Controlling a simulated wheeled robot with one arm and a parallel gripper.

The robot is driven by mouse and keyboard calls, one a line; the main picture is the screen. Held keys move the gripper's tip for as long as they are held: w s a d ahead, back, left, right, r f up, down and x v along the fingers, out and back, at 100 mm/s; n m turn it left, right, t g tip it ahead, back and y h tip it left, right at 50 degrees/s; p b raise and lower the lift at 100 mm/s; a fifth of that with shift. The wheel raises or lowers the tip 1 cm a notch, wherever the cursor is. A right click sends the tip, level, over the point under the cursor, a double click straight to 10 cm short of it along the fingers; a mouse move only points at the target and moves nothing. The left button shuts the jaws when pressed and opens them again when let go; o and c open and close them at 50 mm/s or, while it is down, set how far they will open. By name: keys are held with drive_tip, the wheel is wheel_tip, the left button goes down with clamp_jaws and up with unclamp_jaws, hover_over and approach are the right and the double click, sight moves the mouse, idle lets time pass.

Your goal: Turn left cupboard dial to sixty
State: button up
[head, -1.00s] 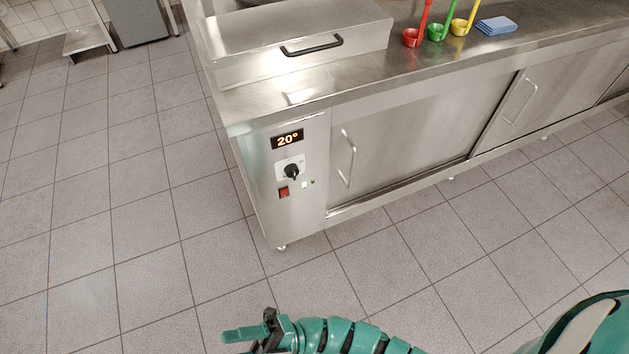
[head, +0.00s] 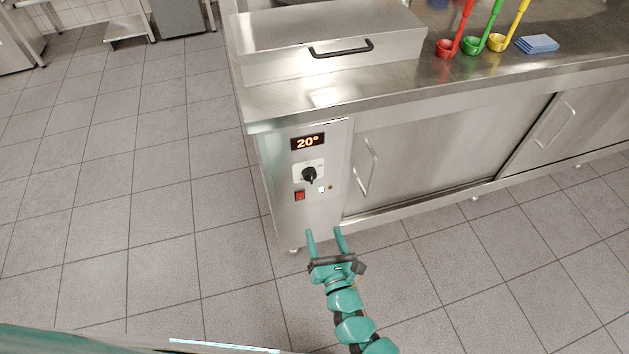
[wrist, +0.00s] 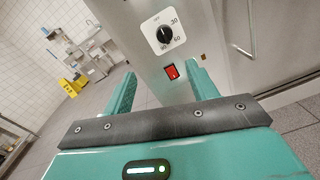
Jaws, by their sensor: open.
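The black cupboard dial (head: 309,175) sits on a white plate on the steel control panel at the cupboard's left end. The display (head: 308,142) above it reads 20°. In the wrist view the dial (wrist: 164,35) shows marks around it, among them 30, 60 and 90. A red switch (head: 299,196) is below the dial; it also shows in the wrist view (wrist: 171,72). My teal gripper (head: 325,232) is open and empty, low in front of the panel and below the dial, apart from it. In the wrist view the fingers (wrist: 163,82) stand to either side of the red switch.
A sliding door with a bar handle (head: 366,166) is right of the panel. The steel counter (head: 385,88) above carries a lidded box (head: 330,45), red, green and yellow ladles, and a blue cloth (head: 537,43). Tiled floor to the left is clear.

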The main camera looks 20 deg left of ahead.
approach(312, 180)
drive_tip(key=shift+n+h, duration=0.3)
drive_tip(key=x, duration=0.9)
drive_tip(key=shift+w+a+r, duration=0.1)
drive_tip(key=shift+a, duration=0.2)
drive_tip(key=c, duration=1)
